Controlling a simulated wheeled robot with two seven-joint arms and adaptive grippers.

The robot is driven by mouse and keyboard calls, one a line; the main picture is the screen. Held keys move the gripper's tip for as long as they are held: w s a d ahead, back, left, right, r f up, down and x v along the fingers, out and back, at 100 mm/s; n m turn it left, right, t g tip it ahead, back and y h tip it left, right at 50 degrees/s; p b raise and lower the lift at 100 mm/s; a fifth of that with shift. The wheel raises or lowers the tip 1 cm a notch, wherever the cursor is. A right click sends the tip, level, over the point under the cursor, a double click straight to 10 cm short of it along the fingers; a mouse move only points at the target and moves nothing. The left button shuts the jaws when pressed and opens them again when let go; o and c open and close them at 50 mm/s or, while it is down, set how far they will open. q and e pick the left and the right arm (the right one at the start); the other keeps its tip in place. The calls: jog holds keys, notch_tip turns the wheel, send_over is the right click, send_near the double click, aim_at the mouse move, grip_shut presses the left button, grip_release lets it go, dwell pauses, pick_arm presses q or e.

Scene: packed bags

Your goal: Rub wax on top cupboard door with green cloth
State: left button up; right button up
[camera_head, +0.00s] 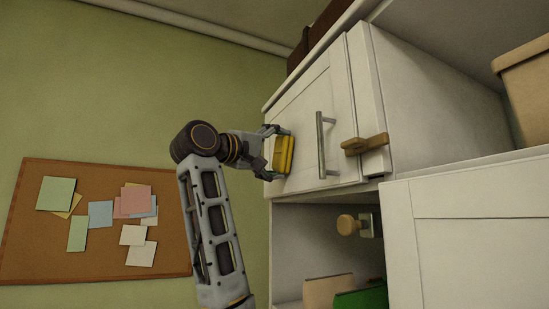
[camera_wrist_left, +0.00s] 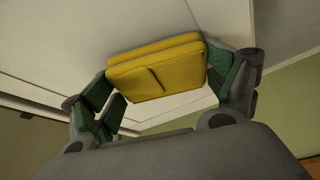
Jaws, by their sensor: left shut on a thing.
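My left gripper (camera_head: 277,154) is shut on a folded yellow cloth (camera_head: 283,154); the cloth is yellow, not green. The cloth lies at the face of the white top cupboard door (camera_head: 307,110), left of its upright metal bar handle (camera_head: 320,145). It seems to touch the door, but I cannot be sure. The left wrist view shows the yellow cloth (camera_wrist_left: 155,68) between the green-padded fingers of my left gripper (camera_wrist_left: 165,85), with the white door behind. The door looks shut. No wax shows. My right gripper is out of view.
A wooden latch (camera_head: 364,145) sits at the door's right edge. Below is an open compartment with a wooden knob (camera_head: 349,225), a beige item (camera_head: 327,290) and a green item (camera_head: 362,299). A corkboard (camera_head: 100,262) hangs at the left. A tan box (camera_head: 527,90) stands on the right shelf.

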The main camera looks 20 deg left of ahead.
aim_at(288, 150)
pick_arm(q)
jog(key=shift+s+d, duration=0.2)
jog(key=shift+s, duration=0.1)
jog(key=shift+s+d+b, duration=0.5)
jog(key=shift+s+d, duration=0.3)
jog(key=shift+d, duration=0.3)
jog(key=shift+s+d, duration=0.35)
jog(key=shift+d, duration=0.1)
jog(key=shift+s+d+b, duration=0.4)
jog(key=shift+s+d, duration=0.15)
jog(key=shift+d, duration=0.1)
jog(key=shift+s+d+b, duration=0.3)
jog(key=shift+s+d, duration=0.45)
jog(key=shift+d, duration=0.1)
